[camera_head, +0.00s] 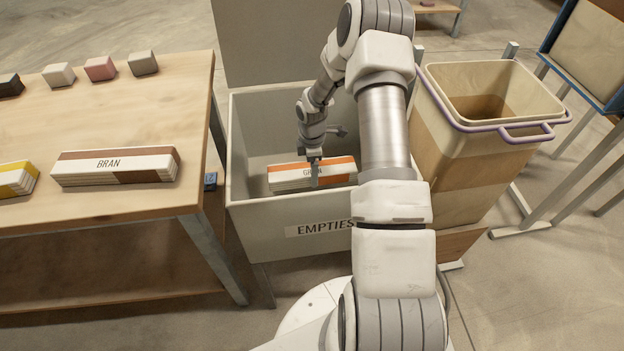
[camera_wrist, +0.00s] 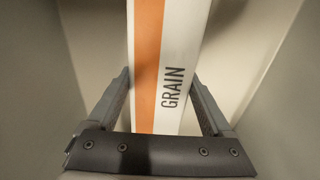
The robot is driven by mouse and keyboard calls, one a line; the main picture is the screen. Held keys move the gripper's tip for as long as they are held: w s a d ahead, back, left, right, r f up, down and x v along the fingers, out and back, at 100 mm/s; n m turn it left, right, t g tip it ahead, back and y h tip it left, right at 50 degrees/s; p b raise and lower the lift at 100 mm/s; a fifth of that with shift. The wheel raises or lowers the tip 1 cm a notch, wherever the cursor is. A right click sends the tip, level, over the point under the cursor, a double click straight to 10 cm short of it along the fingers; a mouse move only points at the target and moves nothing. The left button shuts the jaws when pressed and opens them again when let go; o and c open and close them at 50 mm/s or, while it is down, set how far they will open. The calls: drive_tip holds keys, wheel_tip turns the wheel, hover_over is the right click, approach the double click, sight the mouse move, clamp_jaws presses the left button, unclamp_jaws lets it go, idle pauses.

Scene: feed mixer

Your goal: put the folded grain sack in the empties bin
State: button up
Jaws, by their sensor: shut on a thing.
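The folded grain sack (camera_head: 285,178) is white with an orange band and dark lettering. It is inside the grey empties bin (camera_head: 262,236), within the walls and below the rim in the head view. My gripper (camera_head: 315,173) comes down from above and is shut on the sack near its middle. In the wrist view the sack (camera_wrist: 180,60) runs between the two fingers of my gripper (camera_wrist: 158,100), and the word GRAIN is readable. I cannot tell whether the sack touches the bin floor. My arm hides the right part of the bin.
A wooden table (camera_head: 120,215) on the left holds a folded bran sack (camera_head: 115,167), a yellow-banded sack (camera_head: 15,180) and several small blocks. The bin's raised lid (camera_head: 275,40) stands behind it. A tan bin with a purple rim (camera_head: 480,150) stands close on the right.

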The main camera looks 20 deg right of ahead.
drive_tip(key=shift+w+d+f, duration=0.15)
drive_tip(key=shift+w+f, duration=0.15)
drive_tip(key=shift+w, duration=0.05)
drive_tip(key=shift+f+b, duration=0.65)
drive_tip(key=shift+f, duration=1.2)
drive_tip(key=shift+f, duration=0.1)
drive_tip(key=shift+f, duration=0.15)
drive_tip(key=o, duration=1.4)
